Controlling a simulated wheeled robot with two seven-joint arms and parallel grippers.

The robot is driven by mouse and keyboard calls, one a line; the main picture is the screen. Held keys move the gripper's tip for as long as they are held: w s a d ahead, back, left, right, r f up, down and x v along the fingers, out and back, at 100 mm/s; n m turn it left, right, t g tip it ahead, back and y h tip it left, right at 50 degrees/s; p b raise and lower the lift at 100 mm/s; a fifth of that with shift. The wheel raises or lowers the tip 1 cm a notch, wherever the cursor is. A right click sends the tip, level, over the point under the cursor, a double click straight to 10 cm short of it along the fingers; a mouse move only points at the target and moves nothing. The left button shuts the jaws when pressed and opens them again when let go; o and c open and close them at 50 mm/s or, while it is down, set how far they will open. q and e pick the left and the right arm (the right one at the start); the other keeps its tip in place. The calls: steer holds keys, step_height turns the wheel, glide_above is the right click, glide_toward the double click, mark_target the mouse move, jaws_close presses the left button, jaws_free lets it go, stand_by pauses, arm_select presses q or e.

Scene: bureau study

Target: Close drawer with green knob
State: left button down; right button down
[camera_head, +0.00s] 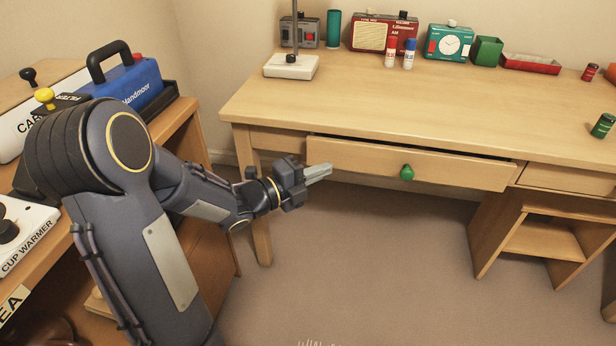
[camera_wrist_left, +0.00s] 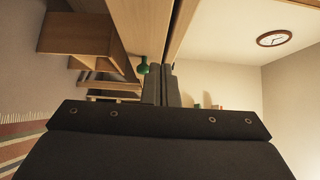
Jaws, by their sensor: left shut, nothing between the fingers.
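The drawer (camera_head: 455,174) under the desk top has a round green knob (camera_head: 407,172) on its front. It stands a little open, with a dark gap along its top edge. My left gripper (camera_head: 328,170) is shut and empty, in front of the left part of the drawer front and to the left of the knob. I cannot tell whether its fingertips touch the drawer. The left wrist view shows the shut fingers (camera_wrist_left: 161,85) with the green knob (camera_wrist_left: 143,65) just beside them. My right gripper is not in view.
The desk (camera_head: 380,115) carries a radio (camera_head: 375,33), a teal clock (camera_head: 449,43) and several small items along its back. A side cabinet (camera_head: 185,140) with a blue box (camera_head: 125,80) stands at the left. The floor (camera_head: 370,260) below the drawer is clear.

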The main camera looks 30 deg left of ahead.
mark_target(352, 148)
arm_select(q)
steer(key=w, duration=0.4)
steer(key=w+d+b, duration=0.1)
steer(key=w, duration=0.1)
steer(key=shift+w+d, duration=0.1)
steer(key=shift+w, duration=0.7)
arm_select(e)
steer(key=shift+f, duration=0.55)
